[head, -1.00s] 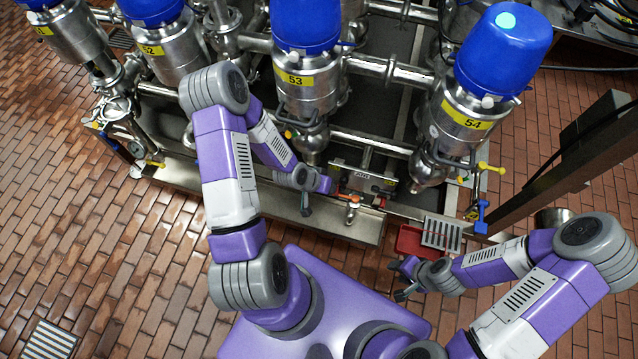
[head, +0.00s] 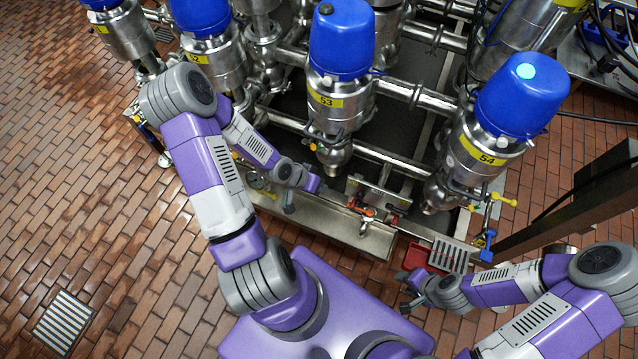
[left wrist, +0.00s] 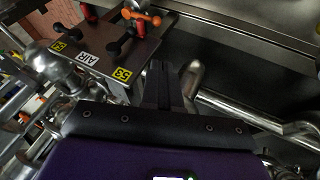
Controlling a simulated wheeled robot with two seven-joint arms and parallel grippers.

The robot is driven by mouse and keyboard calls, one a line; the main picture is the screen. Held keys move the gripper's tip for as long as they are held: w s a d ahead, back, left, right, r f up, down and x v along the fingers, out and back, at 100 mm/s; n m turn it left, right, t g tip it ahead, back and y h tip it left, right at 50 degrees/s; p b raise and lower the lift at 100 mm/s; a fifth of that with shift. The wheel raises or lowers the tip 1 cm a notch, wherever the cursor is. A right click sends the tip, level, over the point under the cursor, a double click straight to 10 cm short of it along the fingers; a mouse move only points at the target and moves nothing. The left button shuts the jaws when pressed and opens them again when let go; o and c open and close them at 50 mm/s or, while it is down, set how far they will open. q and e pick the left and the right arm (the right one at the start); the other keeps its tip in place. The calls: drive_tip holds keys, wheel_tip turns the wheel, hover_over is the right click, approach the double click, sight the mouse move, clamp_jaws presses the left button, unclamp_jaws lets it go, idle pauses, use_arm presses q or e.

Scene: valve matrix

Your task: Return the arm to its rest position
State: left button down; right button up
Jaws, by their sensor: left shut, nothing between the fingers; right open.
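My left arm folds over the front of the valve rack, and its small gripper (head: 320,187) hangs just left of the labelled hose panel (head: 366,197). In the left wrist view the black fingers (left wrist: 172,82) are together with nothing between them. They point toward the panel (left wrist: 122,52), which bears labels 54, AIR and 53, and appear apart from it. My right gripper (head: 403,276) is low at the right, open, beside the red tray (head: 416,256). Its fingertips are small and hard to make out.
Steel valves with blue caps, among them 53 (head: 327,105) and 54 (head: 483,150), stand close beyond the arms with pipes between them. A metal trough (head: 345,228) runs along the front. A dark post (head: 570,205) rises at right. The brick floor (head: 110,210) at left is clear.

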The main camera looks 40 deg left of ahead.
idle(0.6)
use_arm(q)
drive_tip(key=s+d+f+g, duration=0.2)
drive_tip(key=s+d+f, duration=0.1)
drive_tip(key=d, duration=0.5)
drive_tip(key=s+d+f+n+g, duration=0.1)
drive_tip(key=s+d+f+g, duration=0.1)
drive_tip(key=d, duration=0.6)
drive_tip(key=shift+s+d+f+g, duration=0.35)
drive_tip(key=shift+s+f, duration=0.45)
drive_tip(key=shift+s, duration=0.45)
